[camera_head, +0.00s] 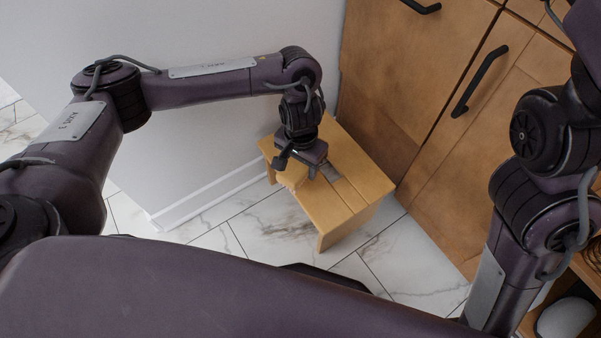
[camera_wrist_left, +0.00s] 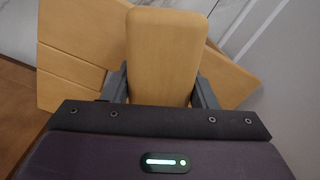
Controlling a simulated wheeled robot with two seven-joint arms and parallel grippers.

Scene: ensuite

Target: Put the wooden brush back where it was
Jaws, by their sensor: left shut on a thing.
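The wooden brush (camera_wrist_left: 162,55) shows in the left wrist view as a pale, smooth, rounded wooden block between the two fingers. My left gripper (camera_head: 308,168) is shut on it and points down over a small wooden stool (camera_head: 345,212). In the head view only a bit of the brush (camera_head: 291,177) shows beside the gripper, at the stool's left side. The stool's slatted top (camera_wrist_left: 75,62) lies behind the brush in the wrist view. I cannot tell whether the brush touches the stool. Its underside is hidden. My right arm shows at the right, but its gripper is out of view.
A white wall (camera_head: 225,110) stands close to the left of the stool. A wooden cabinet (camera_head: 445,120) with black handles stands to its right. An open shelf with a white round thing (camera_head: 565,318) is at lower right. Marble tile floor (camera_head: 270,230) is clear in front.

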